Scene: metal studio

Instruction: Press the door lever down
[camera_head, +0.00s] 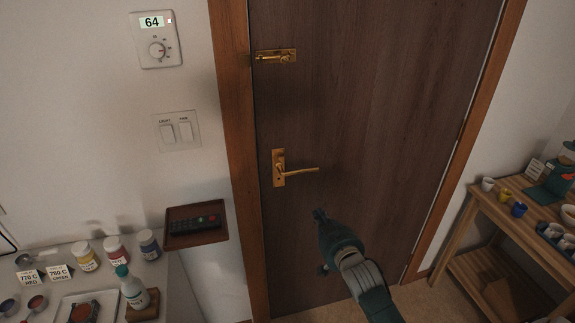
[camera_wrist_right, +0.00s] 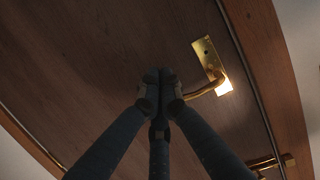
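The brass door lever (camera_head: 300,170) sits on a brass plate on the left side of the dark brown door (camera_head: 380,110). It points right and looks level. My right gripper (camera_head: 319,214) is in front of the door, below the lever's free end in the head view, with a gap in the picture. In the right wrist view the fingertips (camera_wrist_right: 160,76) are together with nothing seen between them. There the lever (camera_wrist_right: 205,88) runs from its plate toward the fingers, which hide its end; I cannot tell whether they touch. My left gripper is not in view.
A brass bolt (camera_head: 276,57) is above the lever. A wall tray with a remote (camera_head: 196,225) and a table with jars (camera_head: 117,250) stand at left. A wooden shelf table (camera_head: 492,212) with cups is at right. The space before the door is clear.

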